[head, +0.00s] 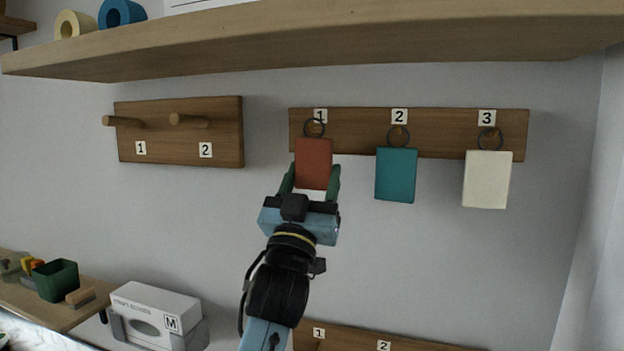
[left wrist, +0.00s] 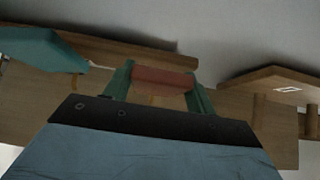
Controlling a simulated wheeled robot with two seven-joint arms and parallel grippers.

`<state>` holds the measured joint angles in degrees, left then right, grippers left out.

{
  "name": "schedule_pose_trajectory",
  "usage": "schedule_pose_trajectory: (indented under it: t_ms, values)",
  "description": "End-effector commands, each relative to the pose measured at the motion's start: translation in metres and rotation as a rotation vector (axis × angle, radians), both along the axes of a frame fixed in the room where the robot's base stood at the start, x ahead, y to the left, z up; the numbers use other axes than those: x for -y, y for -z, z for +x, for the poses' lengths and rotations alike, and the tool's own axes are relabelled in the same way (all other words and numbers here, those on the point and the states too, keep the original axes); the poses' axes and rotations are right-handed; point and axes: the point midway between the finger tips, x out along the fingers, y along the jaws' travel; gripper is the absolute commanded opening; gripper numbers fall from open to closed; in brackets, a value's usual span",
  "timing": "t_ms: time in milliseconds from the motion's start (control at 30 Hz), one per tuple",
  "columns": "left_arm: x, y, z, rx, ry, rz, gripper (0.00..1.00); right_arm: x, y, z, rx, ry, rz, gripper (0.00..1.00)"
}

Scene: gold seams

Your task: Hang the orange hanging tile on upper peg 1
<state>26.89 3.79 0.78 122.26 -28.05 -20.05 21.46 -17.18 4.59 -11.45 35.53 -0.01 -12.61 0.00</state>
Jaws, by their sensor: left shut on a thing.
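The orange hanging tile (head: 313,163) is upright in front of the right-hand board, under label 1. Its dark ring (head: 314,127) overlaps peg 1 in the head view; I cannot tell whether it is around the peg or in front of it. My left gripper (head: 311,182) is shut on the tile's lower part, one green finger at each side. In the left wrist view the tile (left wrist: 162,79) shows edge-on between the fingertips (left wrist: 160,88). The upper board (head: 448,135) carries labels 1, 2 and 3. My right gripper is not in view.
A teal tile (head: 396,175) hangs at label 2 and a cream tile (head: 486,180) at label 3. A two-peg board (head: 225,132) is bare at left. A shelf (head: 330,40) juts out above; a lower board (head: 355,341) is below. A white box (head: 155,305) stands lower left.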

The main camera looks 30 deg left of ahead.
Motion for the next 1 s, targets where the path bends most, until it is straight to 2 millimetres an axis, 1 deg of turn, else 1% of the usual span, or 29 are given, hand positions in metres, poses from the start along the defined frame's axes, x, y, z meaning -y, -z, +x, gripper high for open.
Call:
schedule_pose_trajectory:
  t_ms: [367, 1000]
  values:
    - [-0.0001, 0.0002, 0.0003, 0.001, 0.000, 0.000, 0.04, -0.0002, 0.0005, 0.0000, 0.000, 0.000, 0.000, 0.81]
    - [-0.0023, 0.0081, 0.0096, 0.001, 0.000, -0.001, 0.04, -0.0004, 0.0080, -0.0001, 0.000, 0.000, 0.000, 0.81]
